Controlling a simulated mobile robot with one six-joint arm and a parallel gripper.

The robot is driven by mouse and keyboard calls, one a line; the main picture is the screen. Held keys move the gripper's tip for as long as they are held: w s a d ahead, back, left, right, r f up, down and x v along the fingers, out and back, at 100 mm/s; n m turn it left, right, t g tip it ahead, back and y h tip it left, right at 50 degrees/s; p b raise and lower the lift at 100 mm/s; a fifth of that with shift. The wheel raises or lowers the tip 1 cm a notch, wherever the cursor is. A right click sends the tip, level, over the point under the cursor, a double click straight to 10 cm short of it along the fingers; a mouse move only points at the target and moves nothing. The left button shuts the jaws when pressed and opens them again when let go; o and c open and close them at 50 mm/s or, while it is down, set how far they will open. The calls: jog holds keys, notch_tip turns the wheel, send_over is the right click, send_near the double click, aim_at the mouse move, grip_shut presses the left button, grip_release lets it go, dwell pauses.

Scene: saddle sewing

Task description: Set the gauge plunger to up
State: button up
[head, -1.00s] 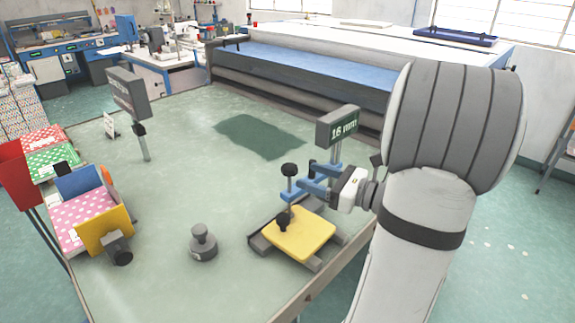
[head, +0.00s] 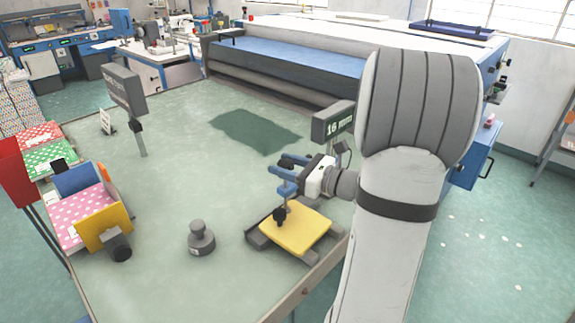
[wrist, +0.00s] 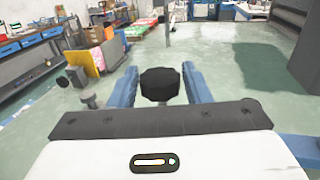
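The round black plunger knob (wrist: 160,84) sits between my two blue fingers in the wrist view. A gap shows on each side of it there, so my gripper (wrist: 160,88) is open around the knob without visibly gripping it. In the head view my gripper (head: 289,165) is level above the gauge, and its fingers mostly hide the knob.
The yellow pad lies on a grey base (head: 263,237) near the table's front right edge. A grey knobbed weight (head: 201,238) stands to its left. Another sign on a post (head: 124,90) and a pink dotted bin (head: 82,214) are further left. The middle of the table is clear.

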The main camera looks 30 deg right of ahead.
grip_shut()
jog(key=shift+r+p, duration=1.45)
jog(key=shift+r, duration=0.85)
jog(key=shift+o, duration=1.7)
grip_release()
jog(key=b+v, duration=0.1)
jog(key=v, duration=0.7)
jog(key=shift+b, duration=0.35)
